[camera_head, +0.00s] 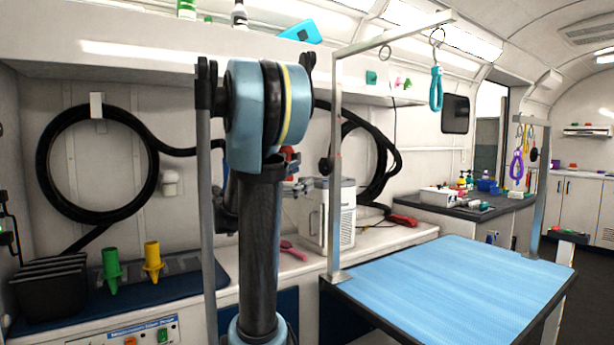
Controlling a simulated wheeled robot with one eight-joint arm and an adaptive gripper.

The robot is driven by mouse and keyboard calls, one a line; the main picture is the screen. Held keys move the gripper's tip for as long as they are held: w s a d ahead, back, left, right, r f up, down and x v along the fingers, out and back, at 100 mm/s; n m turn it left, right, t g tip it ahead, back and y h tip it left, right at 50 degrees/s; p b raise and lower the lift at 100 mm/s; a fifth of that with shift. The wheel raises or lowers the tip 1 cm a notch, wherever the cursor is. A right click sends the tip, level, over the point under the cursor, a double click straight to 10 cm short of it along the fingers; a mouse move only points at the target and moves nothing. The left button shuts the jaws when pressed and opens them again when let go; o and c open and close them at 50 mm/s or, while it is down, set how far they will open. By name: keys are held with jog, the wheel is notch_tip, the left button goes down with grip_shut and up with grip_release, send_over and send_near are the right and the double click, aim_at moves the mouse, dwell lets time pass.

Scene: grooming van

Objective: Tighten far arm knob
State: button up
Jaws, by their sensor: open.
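The blue grooming table (455,285) stands at the right. A near silver grooming arm (336,175) rises from its left corner, with a dark round knob (324,166) on its post and a teal loop (436,88) hanging from its crossbar. A farther silver arm (541,190) stands at the table's far right end, with purple and yellow loops below its bar. I cannot make out a knob on that far arm. My gripper (309,186) is open, left of the near post and well away from the far arm. My own arm hides part of it.
A white box-shaped appliance (330,213) stands on the counter behind my gripper. A pink brush (293,250) and a red tool (402,220) lie on the counter. Black hoses (97,165) hang on the wall. Bottles crowd the dark back counter (470,203). The tabletop is clear.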

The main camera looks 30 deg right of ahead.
jog(key=shift+v, duration=1.15)
